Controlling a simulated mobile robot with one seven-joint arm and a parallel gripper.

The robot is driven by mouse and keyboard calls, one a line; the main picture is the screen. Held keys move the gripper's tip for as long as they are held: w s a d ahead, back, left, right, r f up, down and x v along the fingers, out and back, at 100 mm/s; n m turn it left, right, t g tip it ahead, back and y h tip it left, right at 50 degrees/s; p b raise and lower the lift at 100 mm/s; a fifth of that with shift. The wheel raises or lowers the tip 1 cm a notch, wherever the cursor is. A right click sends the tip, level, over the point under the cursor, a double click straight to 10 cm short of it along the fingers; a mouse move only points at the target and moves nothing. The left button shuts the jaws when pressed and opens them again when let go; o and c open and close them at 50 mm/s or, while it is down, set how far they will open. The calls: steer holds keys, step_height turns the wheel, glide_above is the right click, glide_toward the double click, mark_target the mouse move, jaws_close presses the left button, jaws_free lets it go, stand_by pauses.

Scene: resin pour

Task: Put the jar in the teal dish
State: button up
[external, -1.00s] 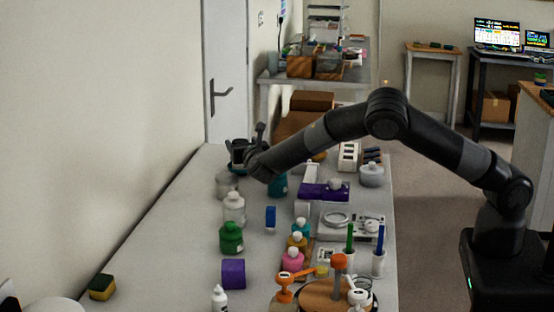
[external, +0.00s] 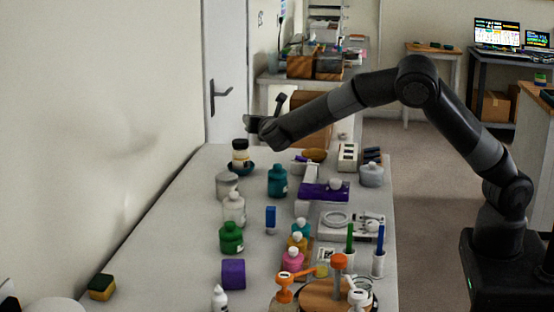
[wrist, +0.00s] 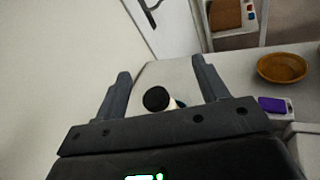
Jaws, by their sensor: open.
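The jar (external: 240,154), pale with a black lid, stands upright in the teal dish (external: 243,169) near the far left of the table. My gripper (external: 252,123) is open and empty above the jar, apart from it. In the wrist view the jar's black lid (wrist: 157,98) shows below and between the open fingers of my gripper (wrist: 160,70). The teal dish cannot be made out there.
A grey lidded jar (external: 227,185) and a teal bottle (external: 277,181) stand close in front of the dish. An orange-brown bowl (external: 315,155) lies to the right. The wall runs along the table's left side. Several bottles crowd the nearer table.

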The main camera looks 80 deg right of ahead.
steer(key=s+a+r+m+g+y, duration=0.1)
steer(key=s+r+m+g+y, duration=0.15)
steer(key=s+m, duration=0.6)
steer(key=s+a+r+m+g+y, duration=0.1)
steer(key=s+r+m+y, duration=0.2)
steer(key=s, duration=1)
steer(key=s+a+m+t+y, duration=0.1)
steer(key=s+a+m+y, duration=0.3)
steer(key=s+a, duration=0.5)
steer(key=s+a+f+m+t+y, duration=0.1)
steer(key=s+a+m+y, duration=0.4)
steer(key=s, duration=1.2)
steer(key=a, duration=0.4)
steer(key=shift+s+a+f+y, duration=0.2)
steer(key=shift+a+f+y, duration=0.05)
steer(key=shift+a+y, duration=0.1)
